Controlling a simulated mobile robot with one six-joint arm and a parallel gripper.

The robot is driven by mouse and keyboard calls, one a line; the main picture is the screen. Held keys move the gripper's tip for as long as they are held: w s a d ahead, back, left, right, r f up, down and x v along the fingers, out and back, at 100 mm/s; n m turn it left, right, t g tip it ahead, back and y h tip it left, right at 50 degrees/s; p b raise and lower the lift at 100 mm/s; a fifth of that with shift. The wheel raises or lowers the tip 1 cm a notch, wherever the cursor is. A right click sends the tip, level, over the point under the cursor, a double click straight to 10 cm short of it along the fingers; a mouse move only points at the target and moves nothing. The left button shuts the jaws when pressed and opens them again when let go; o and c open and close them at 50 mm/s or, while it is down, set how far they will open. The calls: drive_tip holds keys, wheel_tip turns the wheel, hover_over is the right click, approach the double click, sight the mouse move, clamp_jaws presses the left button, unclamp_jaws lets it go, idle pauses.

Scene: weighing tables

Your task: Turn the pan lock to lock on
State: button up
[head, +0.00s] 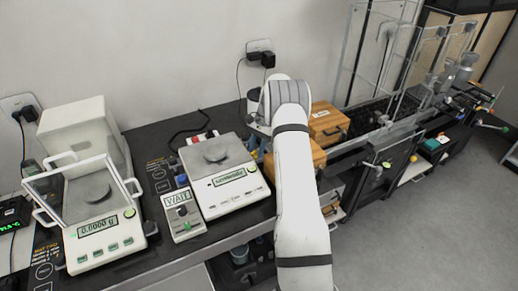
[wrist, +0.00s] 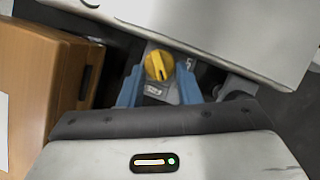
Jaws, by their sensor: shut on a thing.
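The pan lock is a yellow knob (wrist: 159,65) on a small grey housing with a dark label, seen at the upper middle of the wrist view. My gripper (wrist: 160,82) has its blue fingers on either side of the knob and is shut on it. The printing around the knob is too small to read. In the head view my white arm hides the knob and most of the gripper. The white balance (head: 232,193) with a round grey pan and a lit display stands just left of my arm.
A wooden box (wrist: 25,85) stands close to the gripper in the wrist view. A grey box reading "WAIT" (head: 182,213) and a balance with a raised clear shield (head: 100,240) stand further left. Glass-sided racks (head: 380,60) stand at the right.

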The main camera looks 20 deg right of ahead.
drive_tip(key=shift+a, duration=0.25)
drive_tip(key=o, duration=0.8)
drive_tip(key=shift+o, duration=0.9)
drive_tip(key=shift+d, duration=0.1)
drive_tip(key=shift+d+r, duration=0.1)
drive_tip(key=shift+r, duration=0.05)
drive_tip(key=b+v, duration=0.1)
drive_tip(key=v, duration=0.6)
drive_tip(key=shift+r, duration=0.2)
drive_tip(key=shift+d, duration=0.1)
